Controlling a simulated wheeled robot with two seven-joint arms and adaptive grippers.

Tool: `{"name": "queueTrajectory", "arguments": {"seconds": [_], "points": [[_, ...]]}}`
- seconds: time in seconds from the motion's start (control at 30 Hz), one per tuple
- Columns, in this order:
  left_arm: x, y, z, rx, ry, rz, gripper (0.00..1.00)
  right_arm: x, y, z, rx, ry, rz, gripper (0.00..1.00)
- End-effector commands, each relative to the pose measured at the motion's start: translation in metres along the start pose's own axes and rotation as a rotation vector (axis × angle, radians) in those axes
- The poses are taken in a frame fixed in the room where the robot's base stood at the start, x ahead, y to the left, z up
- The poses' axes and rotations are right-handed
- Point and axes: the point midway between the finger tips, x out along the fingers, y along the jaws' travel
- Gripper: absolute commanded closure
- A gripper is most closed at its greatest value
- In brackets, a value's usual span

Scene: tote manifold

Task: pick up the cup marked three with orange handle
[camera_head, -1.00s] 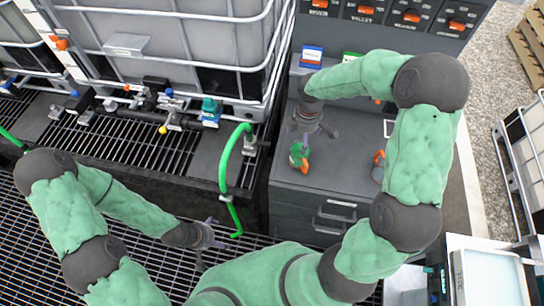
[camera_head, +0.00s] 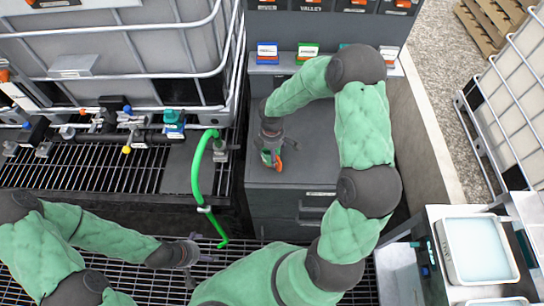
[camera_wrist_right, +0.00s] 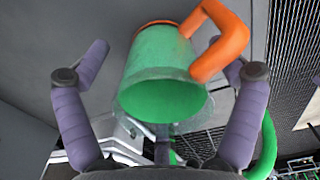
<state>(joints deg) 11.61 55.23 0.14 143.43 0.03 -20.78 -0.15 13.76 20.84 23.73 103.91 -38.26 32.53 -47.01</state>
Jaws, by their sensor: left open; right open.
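A green cup with an orange handle stands on the grey cabinet top in the head view (camera_head: 265,158), partly hidden by my right gripper. In the right wrist view the cup (camera_wrist_right: 162,75) has its open mouth towards the camera, and its handle (camera_wrist_right: 222,38) reaches to the upper right. No number shows on it. My right gripper (camera_head: 270,140) is open close above the cup. Its two fingers (camera_wrist_right: 165,60) are spread on either side of the cup, and the handle overlaps the right fingertip. My left gripper (camera_head: 195,257) is open and empty, low over the floor grating.
Blue-labelled (camera_head: 267,51) and green-labelled (camera_head: 307,50) items stand at the back of the cabinet top (camera_head: 305,145). A green hose (camera_head: 198,170) hangs left of the cabinet. A caged tank (camera_head: 120,45) stands at left. A white tray (camera_head: 478,248) is at lower right.

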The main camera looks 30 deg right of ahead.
Motion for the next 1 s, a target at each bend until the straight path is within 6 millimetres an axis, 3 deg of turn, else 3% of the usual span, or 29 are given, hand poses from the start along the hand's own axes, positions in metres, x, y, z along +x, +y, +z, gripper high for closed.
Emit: {"name": "queueTrajectory", "arguments": {"seconds": [0.2,0.4,0.77,1.0], "points": [[0.000,0.000,0.000,0.000,0.000,0.000,0.00,0.000,0.001,0.000,0.001,0.000,0.001,0.09],[0.000,0.000,0.000,0.000,0.000,0.000,0.00,0.000,0.000,0.000,0.001,0.000,0.001,0.66],[-0.001,0.000,0.000,0.000,0.000,0.000,0.00,-0.001,0.000,0.000,0.000,0.000,0.000,0.67],[-0.004,0.002,0.000,0.000,0.000,0.000,0.00,-0.018,0.001,0.000,0.002,0.001,0.002,0.67]]}}
